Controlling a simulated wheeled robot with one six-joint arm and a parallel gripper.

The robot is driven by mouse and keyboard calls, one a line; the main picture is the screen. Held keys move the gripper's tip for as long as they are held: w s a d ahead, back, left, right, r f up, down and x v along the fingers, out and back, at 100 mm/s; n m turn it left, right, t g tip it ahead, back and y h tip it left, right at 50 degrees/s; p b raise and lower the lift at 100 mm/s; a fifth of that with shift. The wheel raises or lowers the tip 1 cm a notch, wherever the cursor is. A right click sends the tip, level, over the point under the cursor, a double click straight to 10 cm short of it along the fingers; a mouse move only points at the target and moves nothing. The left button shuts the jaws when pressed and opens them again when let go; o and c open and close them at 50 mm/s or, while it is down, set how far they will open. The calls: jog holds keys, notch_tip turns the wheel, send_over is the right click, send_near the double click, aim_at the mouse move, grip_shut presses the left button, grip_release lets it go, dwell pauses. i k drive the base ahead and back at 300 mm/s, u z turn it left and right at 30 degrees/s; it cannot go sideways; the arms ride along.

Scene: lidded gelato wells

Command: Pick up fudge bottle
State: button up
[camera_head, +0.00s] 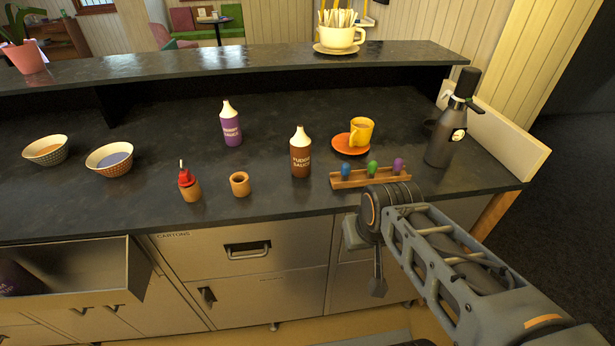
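The fudge bottle (300,156) is brown with a cream cone cap and the words "FUDGE SAUCE". It stands upright on the dark counter (260,120), near the middle of the view. My gripper (378,287) hangs in front of the counter, below its front edge and to the right of the bottle, well apart from it. Its fingers are seen nearly edge-on and look dark and small, so their opening does not show.
A purple sauce bottle (231,125) stands behind left. A wooden cup (240,184) and a red-topped holder (190,184) are left. A wooden rack (350,180), an orange saucer (343,148) with a yellow cup (361,131) and a dark siphon (440,140) are right. An open drawer (110,275) juts out.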

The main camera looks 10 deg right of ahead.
aim_at(301, 144)
jog(key=u, duration=0.25)
jog(key=k, duration=0.3)
jog(key=z, duration=0.85)
jog(key=i, duration=0.7)
jog(key=u, duration=3.05)
